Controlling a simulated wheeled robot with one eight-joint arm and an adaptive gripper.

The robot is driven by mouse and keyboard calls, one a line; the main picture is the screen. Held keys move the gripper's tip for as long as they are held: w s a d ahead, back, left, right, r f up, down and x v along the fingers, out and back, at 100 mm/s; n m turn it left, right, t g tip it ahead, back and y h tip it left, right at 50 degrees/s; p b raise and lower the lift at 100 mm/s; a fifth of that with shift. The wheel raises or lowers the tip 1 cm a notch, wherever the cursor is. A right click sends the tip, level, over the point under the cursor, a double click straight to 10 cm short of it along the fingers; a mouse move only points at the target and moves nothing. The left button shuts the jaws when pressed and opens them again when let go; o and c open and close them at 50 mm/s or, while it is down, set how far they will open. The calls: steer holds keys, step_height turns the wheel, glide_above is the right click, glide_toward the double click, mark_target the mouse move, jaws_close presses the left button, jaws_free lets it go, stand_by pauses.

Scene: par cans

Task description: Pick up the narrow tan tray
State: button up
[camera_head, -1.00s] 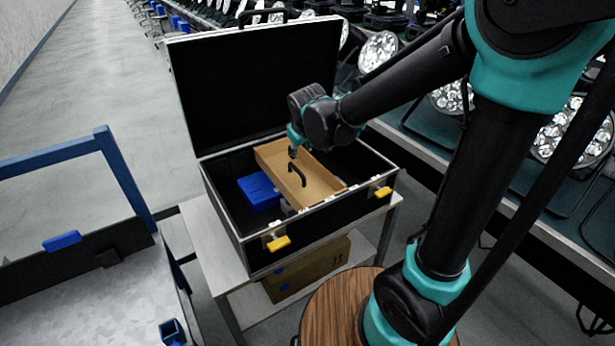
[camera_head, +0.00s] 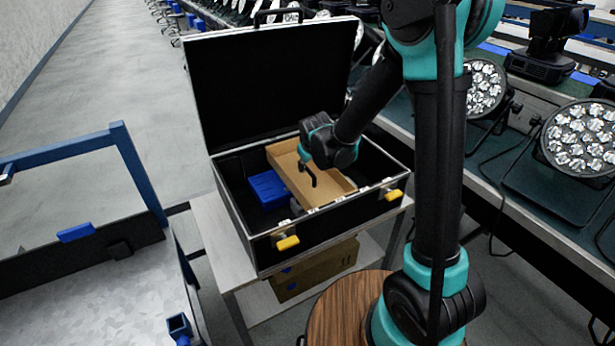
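The narrow tan tray (camera_head: 334,184) lies inside the open black case (camera_head: 225,195), running from the back wall toward the front right. My gripper (camera_head: 304,160) is over the tray, near its middle left, pointing down. Its fingers are small and partly hidden by my wrist, so their opening and any contact with the tray are unclear. A dark curved piece (camera_head: 311,176) shows against the tray floor just below my gripper; I cannot tell whether it belongs to the tray or to my gripper. Part of the tray's back and right side is hidden by my wrist.
A blue box (camera_head: 267,189) sits left of the tray in the case. The case lid (camera_head: 265,85) stands open behind. The case rests on a light table (camera_head: 213,226) with a cardboard box (camera_head: 315,272) below. Stage lights (camera_head: 577,138) line the bench at right.

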mark_target(308, 169)
steer(key=shift+x, duration=2.95)
steer(key=shift+s+a, duration=0.1)
steer(key=shift+c, duration=0.2)
jaws_close()
